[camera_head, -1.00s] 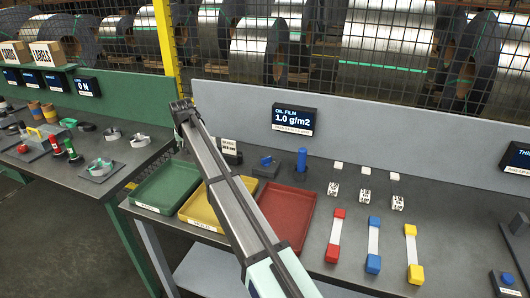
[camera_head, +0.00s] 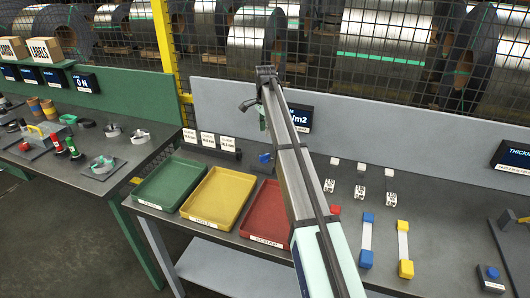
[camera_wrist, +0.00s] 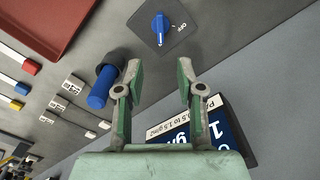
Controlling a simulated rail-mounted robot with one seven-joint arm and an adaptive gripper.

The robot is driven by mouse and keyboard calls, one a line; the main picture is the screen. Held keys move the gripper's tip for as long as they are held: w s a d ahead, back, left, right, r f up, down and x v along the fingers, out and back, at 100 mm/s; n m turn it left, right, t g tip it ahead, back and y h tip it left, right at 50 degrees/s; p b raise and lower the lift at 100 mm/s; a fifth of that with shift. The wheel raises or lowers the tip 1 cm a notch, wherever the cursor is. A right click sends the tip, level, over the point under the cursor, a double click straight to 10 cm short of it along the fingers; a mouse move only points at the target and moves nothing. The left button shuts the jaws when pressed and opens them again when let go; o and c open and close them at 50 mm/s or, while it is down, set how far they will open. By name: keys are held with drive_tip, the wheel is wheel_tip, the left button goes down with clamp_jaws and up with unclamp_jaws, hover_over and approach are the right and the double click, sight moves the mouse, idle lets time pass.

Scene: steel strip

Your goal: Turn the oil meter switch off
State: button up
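The switch is a blue knob (camera_wrist: 159,27) on a dark plate at the top of the wrist view, with an OFF label to its right. Which mark the knob points to I cannot tell surely. It also shows in the head view as a small blue knob (camera_head: 265,158) just left of my arm. My gripper (camera_wrist: 158,72) is open and empty, its fingers apart and below the knob in the picture, not touching it. The oil film display (camera_wrist: 205,130) is partly hidden behind my gripper; in the head view (camera_head: 301,118) my arm covers part of it.
A blue cylinder (camera_wrist: 102,88) stands close by my left finger. Green (camera_head: 170,185), yellow (camera_head: 219,198) and red (camera_head: 264,217) trays lie left of my arm. Small labelled blocks and coloured strips lie to the right. A grey panel (camera_head: 400,140) backs the bench.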

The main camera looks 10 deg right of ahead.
sight(265, 155)
wheel_tip(265, 155, down, 12)
drive_tip(key=p, duration=0.3)
drive_tip(key=shift+f, duration=0.25)
clamp_jaws()
